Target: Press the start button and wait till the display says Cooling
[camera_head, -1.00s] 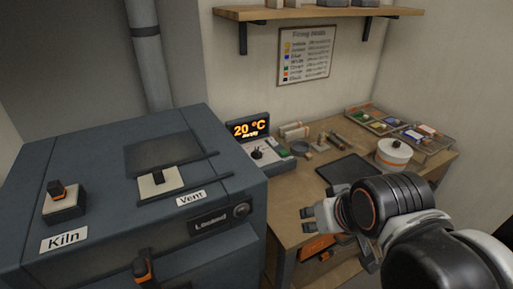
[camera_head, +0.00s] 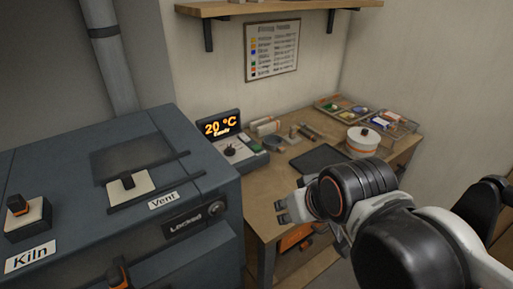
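The control unit (camera_head: 247,160) stands on the wooden workbench, just right of the kiln. Its lit display (camera_head: 221,127) reads 20 °C in orange, with a smaller word below that looks like Ready. A dark knob (camera_head: 230,150) sits on its sloped face. A small greenish patch shows at the face's right side; I cannot tell whether it is the start button. My gripper (camera_head: 281,211) is in front of the bench, to the right of and nearer than the control unit, touching nothing visible. Its fingertips look apart and empty.
The blue-grey kiln (camera_head: 75,160) fills the left, with a vent slider (camera_head: 130,186) and a front plate that seems to read Locked. A dark mat (camera_head: 318,159), a white round pot (camera_head: 363,141) and paint trays (camera_head: 390,122) occupy the bench. A shelf (camera_head: 270,7) hangs above.

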